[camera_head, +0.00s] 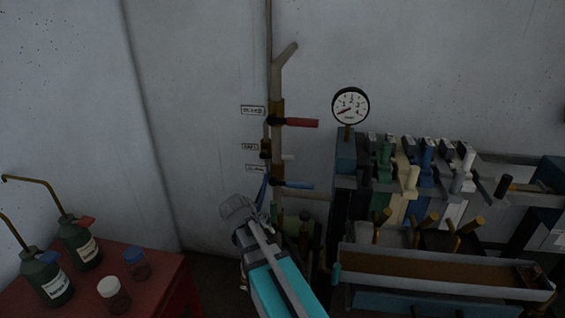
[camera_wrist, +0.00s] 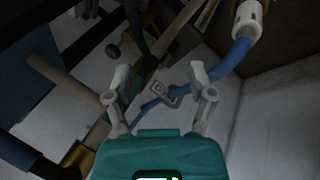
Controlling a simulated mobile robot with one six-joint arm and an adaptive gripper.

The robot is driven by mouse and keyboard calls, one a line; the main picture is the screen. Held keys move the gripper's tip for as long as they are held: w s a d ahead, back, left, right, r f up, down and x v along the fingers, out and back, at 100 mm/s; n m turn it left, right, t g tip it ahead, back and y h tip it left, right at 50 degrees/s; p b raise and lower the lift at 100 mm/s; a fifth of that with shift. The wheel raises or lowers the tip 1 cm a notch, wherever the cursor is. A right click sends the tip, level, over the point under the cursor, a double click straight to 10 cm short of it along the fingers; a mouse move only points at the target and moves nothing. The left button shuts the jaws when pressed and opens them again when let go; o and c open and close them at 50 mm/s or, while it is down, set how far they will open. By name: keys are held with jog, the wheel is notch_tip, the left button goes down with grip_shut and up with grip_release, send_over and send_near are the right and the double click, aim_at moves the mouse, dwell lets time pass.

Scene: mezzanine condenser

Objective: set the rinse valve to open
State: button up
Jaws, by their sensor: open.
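The red and blue handles point right, across the pipe. Small labels, such as the top label (camera_head: 253,110), sit left of the pipe. Their text is too small to read, so I cannot tell which valve is the rinse valve. My gripper (camera_head: 238,207) is open, below and left of the blue handle. In the wrist view, my gripper (camera_wrist: 162,82) has empty space between its fingers. A blue hose (camera_wrist: 232,58) passes beyond them.
A pressure gauge (camera_head: 351,105) stands right of the pipe, above a bank of coloured valve blocks (camera_head: 405,178). A long tray (camera_head: 440,285) is below the bank. A red cabinet (camera_head: 165,283) with bottles is at lower left.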

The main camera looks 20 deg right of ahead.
jog(key=w+d+r+n+h+b, duration=0.1)
jog(key=w+d+r+h, duration=0.1)
jog(key=w, duration=0.7)
jog(key=w+d+r+n+h+b, duration=0.1)
jog(key=w+h, duration=0.4)
jog(key=w, duration=0.5)
jog(key=w+d+r+n+t+h+b, duration=0.1)
jog(key=w+d+r+h+b, duration=0.2)
jog(key=w, duration=0.7)
notch_tip(320, 180, up, 2)
jog(key=d, duration=0.2)
jog(key=shift+d+r+n+h, duration=0.2)
jog(key=shift+d+n+h, duration=0.1)
jog(key=b+x, duration=0.1)
jog(key=x, duration=1.2)
jog(key=shift+w+d+b, duration=0.15)
jog(key=shift+d+b, duration=0.15)
jog(key=shift+b, duration=0.1)
